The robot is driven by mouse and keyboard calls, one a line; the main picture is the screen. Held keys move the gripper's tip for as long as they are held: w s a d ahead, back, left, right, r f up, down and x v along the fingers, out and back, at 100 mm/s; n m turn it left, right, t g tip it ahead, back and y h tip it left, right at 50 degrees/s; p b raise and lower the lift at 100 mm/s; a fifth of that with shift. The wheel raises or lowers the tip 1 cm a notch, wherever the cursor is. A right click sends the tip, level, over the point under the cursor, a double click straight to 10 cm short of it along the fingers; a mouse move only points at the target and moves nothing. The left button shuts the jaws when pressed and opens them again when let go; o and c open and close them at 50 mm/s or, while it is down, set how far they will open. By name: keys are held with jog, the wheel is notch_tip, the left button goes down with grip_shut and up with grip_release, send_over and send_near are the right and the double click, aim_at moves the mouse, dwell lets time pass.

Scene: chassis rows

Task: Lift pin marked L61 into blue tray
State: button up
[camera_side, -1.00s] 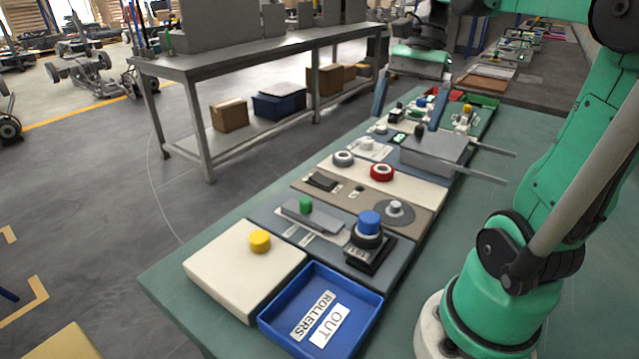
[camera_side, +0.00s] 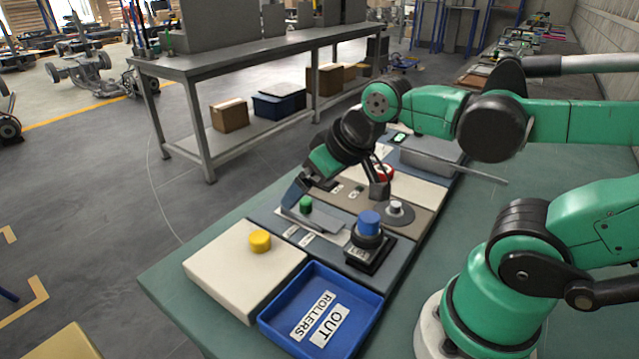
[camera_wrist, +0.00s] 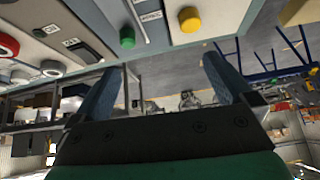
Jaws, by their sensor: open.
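A blue-topped pin (camera_side: 369,223) with a black collar stands upright in a black base on the near grey panel. A small white label (camera_side: 362,251) on the base seems to read L61, but it is tiny. The blue tray (camera_side: 268,315) lies at the near end of the row and looks empty but for its labels, OUT and ROLLERS. My gripper (camera_side: 335,197) is open and empty above the panels, behind and left of the pin. Its two fingers show apart in the wrist view (camera_wrist: 162,64), where I cannot see the pin or tray.
A green knob (camera_side: 306,204) on a grey plate sits under my gripper; it also shows in the wrist view (camera_wrist: 127,37). A yellow knob (camera_side: 260,241) stands on the white panel. A grey disc with a knob (camera_side: 396,209) is beside the pin.

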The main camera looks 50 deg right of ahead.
jog(key=shift+a+f+n, duration=0.2)
jog(key=shift+a+n, duration=0.15)
jog(key=shift+n, duration=0.05)
jog(key=c, duration=0.4)
jog(key=shift+o, duration=0.2)
notch_tip(320, 180, up, 3)
jog(key=m+g, duration=0.6)
jog(key=m, duration=1.8)
send_over(369, 217)
jog(key=shift+w+a, duration=0.1)
jog(key=shift+w, duration=0.3)
jog(key=m, duration=0.1)
jog(key=s+m, duration=0.1)
jog(key=m, duration=0.1)
jog(key=shift+r+g, duration=0.2)
jog(key=shift+g, duration=0.2)
jog(key=shift+w+f, duration=0.1)
jog(key=shift+f, duration=4.35)
